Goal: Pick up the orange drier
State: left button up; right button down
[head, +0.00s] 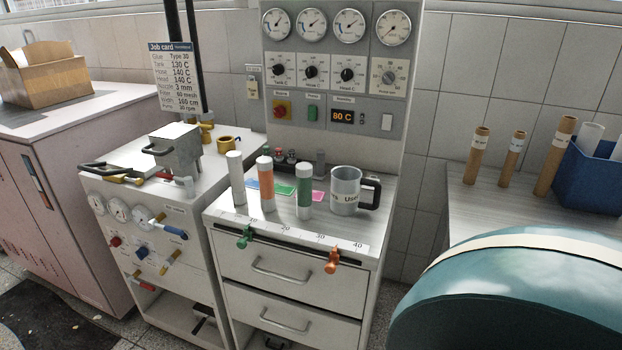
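The orange drier, which I take to be the upright tube with an orange band and white ends (266,184), stands on the top of the white drawer cabinet (225,214). It is between a plain white tube (236,178) on its left and a green-banded tube (304,191) on its right. The tubes appear apart from one another. Neither of my grippers is in the head view.
A grey mug-like container (345,190) stands right of the tubes. Orange (333,260) and green (245,237) clips sit on the front edge. A gauge panel (339,75) rises behind. A large teal rounded object (510,295) fills the lower right.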

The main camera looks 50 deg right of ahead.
aim_at(264, 163)
jog(key=z, duration=1.2)
